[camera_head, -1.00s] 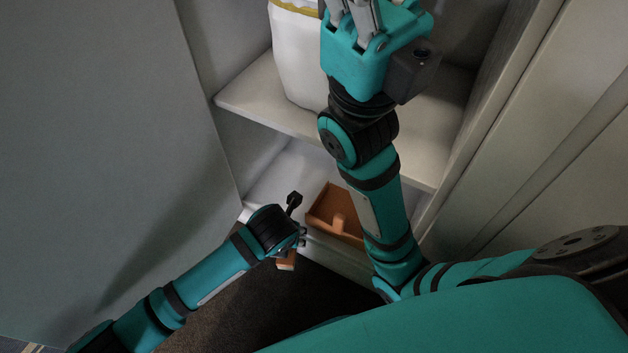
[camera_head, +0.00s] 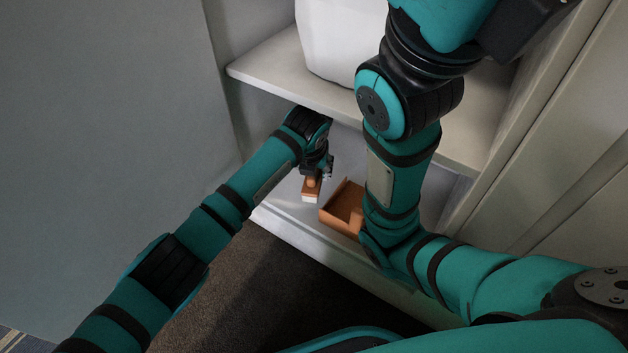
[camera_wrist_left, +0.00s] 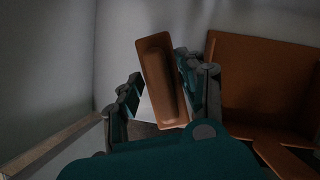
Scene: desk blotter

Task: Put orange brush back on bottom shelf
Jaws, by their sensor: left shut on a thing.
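The orange brush (camera_head: 311,189) has a small orange body with pale bristles below. My left gripper (camera_head: 318,172) is shut on the brush and holds it over the front part of the bottom shelf (camera_head: 292,215), under the middle shelf. In the left wrist view the brush (camera_wrist_left: 162,80) stands between the fingers of my left gripper (camera_wrist_left: 165,95). I cannot tell whether the bristles touch the shelf. The fingers of my right gripper are out of the head view; its arm crosses in front of the cabinet.
An orange dustpan (camera_head: 342,205) lies on the bottom shelf just right of the brush, partly behind my right arm; it also shows in the wrist view (camera_wrist_left: 262,75). A white container (camera_head: 340,40) stands on the middle shelf (camera_head: 272,72). A grey panel (camera_head: 110,120) bounds the left side.

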